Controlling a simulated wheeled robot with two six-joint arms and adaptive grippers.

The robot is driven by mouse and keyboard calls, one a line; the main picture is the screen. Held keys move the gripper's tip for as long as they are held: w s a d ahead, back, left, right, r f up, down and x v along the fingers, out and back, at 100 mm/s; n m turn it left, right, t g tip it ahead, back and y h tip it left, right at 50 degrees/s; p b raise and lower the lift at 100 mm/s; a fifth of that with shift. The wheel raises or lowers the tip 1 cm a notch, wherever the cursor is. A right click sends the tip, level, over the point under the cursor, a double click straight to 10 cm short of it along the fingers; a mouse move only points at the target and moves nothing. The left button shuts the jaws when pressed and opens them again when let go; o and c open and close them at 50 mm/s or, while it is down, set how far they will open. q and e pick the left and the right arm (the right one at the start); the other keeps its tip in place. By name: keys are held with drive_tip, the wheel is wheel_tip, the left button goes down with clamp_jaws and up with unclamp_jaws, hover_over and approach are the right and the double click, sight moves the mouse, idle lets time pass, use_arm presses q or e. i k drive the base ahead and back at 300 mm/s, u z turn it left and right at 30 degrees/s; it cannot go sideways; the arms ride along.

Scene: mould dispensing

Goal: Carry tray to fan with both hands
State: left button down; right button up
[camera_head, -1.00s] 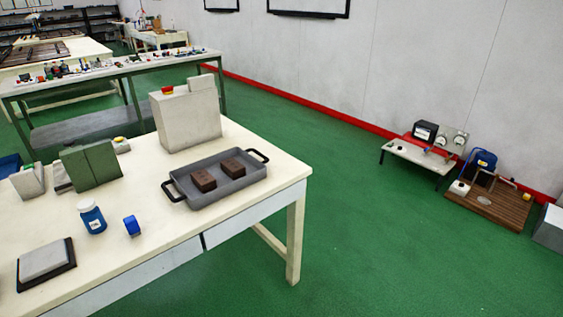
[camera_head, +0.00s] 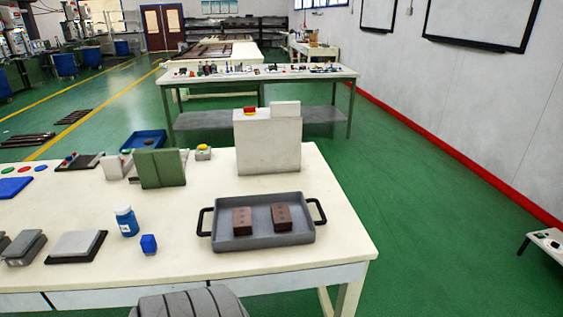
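A grey tray (camera_head: 262,240) with black handles at its left and right ends sits on the cream table (camera_head: 180,262), near the table's right end. Two brown blocks lie in it side by side, a left one (camera_head: 242,221) and a right one (camera_head: 282,217). Nothing touches the tray handles. Neither of my grippers shows in the head view. I cannot make out a fan in this view.
A cream box (camera_head: 268,148) with a red item on top stands right behind the tray. Green floor (camera_head: 440,230) is clear on the right.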

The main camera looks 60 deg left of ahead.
sight(223, 239)
drive_tip(key=u, duration=0.5)
drive_tip(key=i, duration=0.8)
drive_tip(key=u, duration=0.8)
